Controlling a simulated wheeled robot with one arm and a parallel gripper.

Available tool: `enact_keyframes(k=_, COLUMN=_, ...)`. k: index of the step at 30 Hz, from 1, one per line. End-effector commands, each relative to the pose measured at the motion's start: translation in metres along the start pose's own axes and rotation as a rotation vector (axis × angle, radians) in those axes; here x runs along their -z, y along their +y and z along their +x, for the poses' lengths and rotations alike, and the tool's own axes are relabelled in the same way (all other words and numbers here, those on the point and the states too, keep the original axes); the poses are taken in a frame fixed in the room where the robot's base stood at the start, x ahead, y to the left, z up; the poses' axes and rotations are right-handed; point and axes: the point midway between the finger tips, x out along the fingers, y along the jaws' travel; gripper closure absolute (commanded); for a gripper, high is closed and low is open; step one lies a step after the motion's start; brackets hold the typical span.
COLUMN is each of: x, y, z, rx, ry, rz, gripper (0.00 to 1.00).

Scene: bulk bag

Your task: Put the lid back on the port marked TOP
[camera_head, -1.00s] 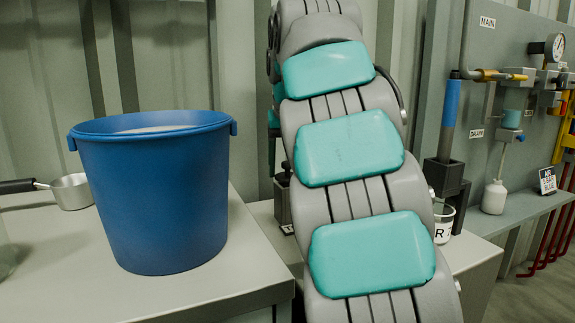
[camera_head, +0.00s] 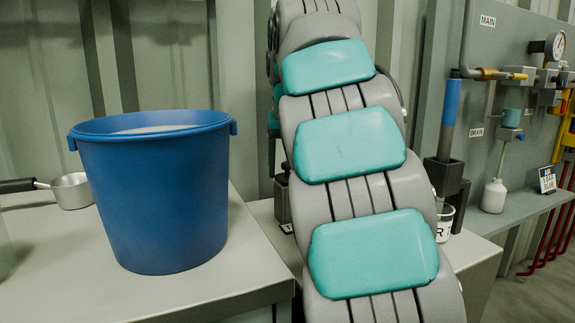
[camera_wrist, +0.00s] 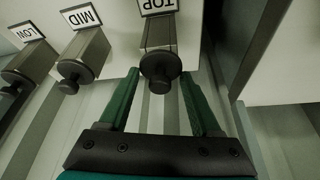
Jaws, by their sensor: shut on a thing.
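In the wrist view my gripper (camera_wrist: 160,75) has its two green fingers on either side of a dark round lid (camera_wrist: 160,66) with a small stub. The jaws are shut on this lid. The lid is at the near end of the square grey port (camera_wrist: 160,35) under the label TOP (camera_wrist: 158,4). I cannot tell whether it is fully seated. The MID port (camera_wrist: 86,50) and the LOW port (camera_wrist: 28,62) beside it have similar dark ends.
A blue bucket (camera_head: 152,195) stands on the left bench (camera_head: 60,260), with a metal scoop (camera_head: 73,190) behind it. At right are a blue-handled tool (camera_head: 450,115), a labelled cup (camera_head: 444,222), a white bottle (camera_head: 494,196) and a panel with a gauge (camera_head: 555,45).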

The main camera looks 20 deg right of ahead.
Motion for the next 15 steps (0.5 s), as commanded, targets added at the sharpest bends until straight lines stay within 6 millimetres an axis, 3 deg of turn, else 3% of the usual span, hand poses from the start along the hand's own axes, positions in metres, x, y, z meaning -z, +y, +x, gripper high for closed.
enact_keyframes(k=6, x=0.0001, y=0.0002, z=0.0002, rx=0.000, ry=0.000, rz=0.000, gripper=0.88)
enact_keyframes(k=7, x=0.0001, y=0.0002, z=0.0002, rx=0.000, ry=0.000, rz=0.000, gripper=0.34)
enact_keyframes(k=15, x=0.0001, y=0.0003, z=0.0002, rx=0.000, ry=0.000, rz=0.001, gripper=0.04)
